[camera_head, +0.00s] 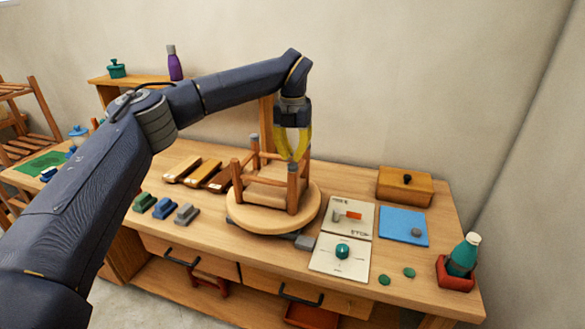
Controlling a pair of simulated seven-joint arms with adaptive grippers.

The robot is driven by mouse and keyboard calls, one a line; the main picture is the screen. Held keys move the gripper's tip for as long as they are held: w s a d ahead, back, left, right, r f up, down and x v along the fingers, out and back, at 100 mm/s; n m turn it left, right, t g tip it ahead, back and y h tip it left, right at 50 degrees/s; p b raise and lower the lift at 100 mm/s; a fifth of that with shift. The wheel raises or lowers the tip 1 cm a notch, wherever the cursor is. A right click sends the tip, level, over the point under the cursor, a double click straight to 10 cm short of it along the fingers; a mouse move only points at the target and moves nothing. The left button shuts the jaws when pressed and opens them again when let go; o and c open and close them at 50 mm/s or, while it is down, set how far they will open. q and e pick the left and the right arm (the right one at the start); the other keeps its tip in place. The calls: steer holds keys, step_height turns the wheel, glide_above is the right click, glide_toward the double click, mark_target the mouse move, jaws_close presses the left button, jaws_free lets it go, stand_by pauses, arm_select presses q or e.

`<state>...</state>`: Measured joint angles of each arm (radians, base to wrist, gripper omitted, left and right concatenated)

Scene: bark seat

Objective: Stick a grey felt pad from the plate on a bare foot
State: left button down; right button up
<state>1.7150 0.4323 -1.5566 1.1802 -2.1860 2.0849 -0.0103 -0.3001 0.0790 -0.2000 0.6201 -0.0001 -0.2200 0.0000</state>
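An upturned wooden stool (265,188) stands legs-up on a round turntable (242,220). The front right leg has a grey tip (292,168), and the back left leg also has a grey tip (254,137). The front left leg (236,167) shows a brown, bare-looking top. The fourth leg is largely hidden behind my gripper. A grey felt pad (416,232) lies on the blue plate (396,221) at right. My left gripper (297,157), with yellow fingers, points down just over the stool's right legs. Its fingertips taper close together; whether they hold anything is unclear. My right gripper is not in view.
Two cards (326,262) with a teal knob and an orange-marked lever lie right of the turntable. Green discs (384,280), a lidded wooden box (405,187) and a bottle in a red holder (463,257) are further right. Coloured blocks (164,208) and wooden brushes stand left.

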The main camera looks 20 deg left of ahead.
mark_target(292, 165)
arm_select(q)
steer(key=shift+f, duration=1.55)
stand_by(1.6)
steer(key=shift+r, duration=0.1)
steer(key=shift+r, duration=3.1)
